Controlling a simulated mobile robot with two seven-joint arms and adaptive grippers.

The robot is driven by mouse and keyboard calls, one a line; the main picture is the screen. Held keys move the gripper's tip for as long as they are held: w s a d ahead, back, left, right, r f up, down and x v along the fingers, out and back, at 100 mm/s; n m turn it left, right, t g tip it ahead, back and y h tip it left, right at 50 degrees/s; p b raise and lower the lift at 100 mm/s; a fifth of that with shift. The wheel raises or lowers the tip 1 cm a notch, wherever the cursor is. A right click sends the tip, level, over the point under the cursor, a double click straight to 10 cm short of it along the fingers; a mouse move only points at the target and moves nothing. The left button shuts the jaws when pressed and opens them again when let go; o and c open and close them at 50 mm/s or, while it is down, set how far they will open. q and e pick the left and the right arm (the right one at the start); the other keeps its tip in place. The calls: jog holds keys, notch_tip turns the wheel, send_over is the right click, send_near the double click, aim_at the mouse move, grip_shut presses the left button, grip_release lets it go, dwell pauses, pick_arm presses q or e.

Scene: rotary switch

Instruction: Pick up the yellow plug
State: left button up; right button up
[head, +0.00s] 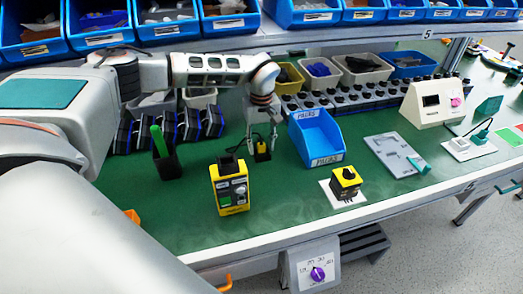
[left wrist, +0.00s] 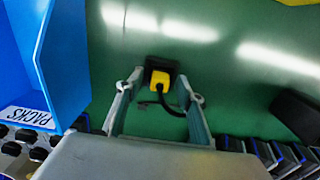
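The yellow plug (head: 262,149) stands on the green table just left of the blue bin. In the left wrist view, the plug (left wrist: 160,80) has a yellow body, a dark base and a black cable curling off it. My left gripper (head: 262,137) points down directly over the plug. In the left wrist view, the fingers of my left gripper (left wrist: 158,82) are spread, one on each side of the plug, with gaps visible. Whether the fingertips reach down beside it is hard to tell. My right gripper is not in view.
A blue bin (head: 318,148) stands close to the right of the gripper. A yellow tester box (head: 230,190) is nearer the front, and a black holder with a green pen (head: 160,145) is at left. Black-and-blue units (head: 200,122) line the back left. A yellow-black switch (head: 346,182) sits front right.

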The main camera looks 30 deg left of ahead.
pick_arm(q)
grip_shut()
